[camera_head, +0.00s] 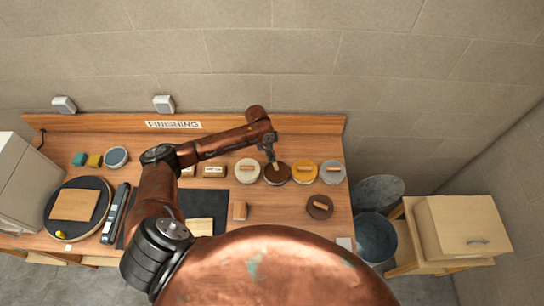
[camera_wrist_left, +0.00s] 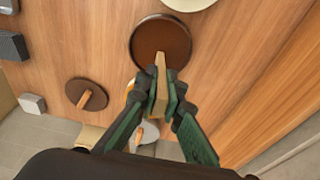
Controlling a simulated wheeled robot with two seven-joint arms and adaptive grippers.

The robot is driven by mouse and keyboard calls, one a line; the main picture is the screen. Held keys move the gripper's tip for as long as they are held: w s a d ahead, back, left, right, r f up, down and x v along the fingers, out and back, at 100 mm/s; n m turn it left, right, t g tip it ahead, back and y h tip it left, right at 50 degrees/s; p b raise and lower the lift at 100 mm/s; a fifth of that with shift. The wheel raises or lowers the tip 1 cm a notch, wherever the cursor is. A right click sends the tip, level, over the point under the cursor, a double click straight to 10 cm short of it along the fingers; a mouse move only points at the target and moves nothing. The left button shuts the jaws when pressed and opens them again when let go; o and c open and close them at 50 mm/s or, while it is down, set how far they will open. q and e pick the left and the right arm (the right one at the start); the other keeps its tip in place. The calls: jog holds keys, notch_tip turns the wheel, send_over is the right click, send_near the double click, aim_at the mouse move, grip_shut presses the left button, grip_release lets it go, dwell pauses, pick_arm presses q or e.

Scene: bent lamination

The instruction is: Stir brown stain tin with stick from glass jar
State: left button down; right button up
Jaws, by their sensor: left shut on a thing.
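The brown stain tin (camera_head: 280,177) stands open in the row of tins, with dark brown contents; the left wrist view shows it at the top (camera_wrist_left: 160,35). My left gripper (camera_head: 270,152) is just above it, reaching in from the left. In the left wrist view my left gripper (camera_wrist_left: 162,98) is shut on a pale wooden stick (camera_wrist_left: 161,75). The stick's far end overlaps the tin's near rim; I cannot tell whether it dips into the stain. A brown lid (camera_head: 320,207) with a wooden handle lies in front of the tins. I cannot make out the glass jar. My right gripper is out of view.
A white tin (camera_head: 247,178) stands left of the brown one; orange (camera_head: 304,179) and grey (camera_head: 332,179) tins stand right. A wooden block (camera_head: 240,211) is in front. A turntable (camera_head: 52,230) is far left. Bare bench lies around the lid.

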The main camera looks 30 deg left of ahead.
pick_arm(q)
jog(key=shift+r, duration=2.55)
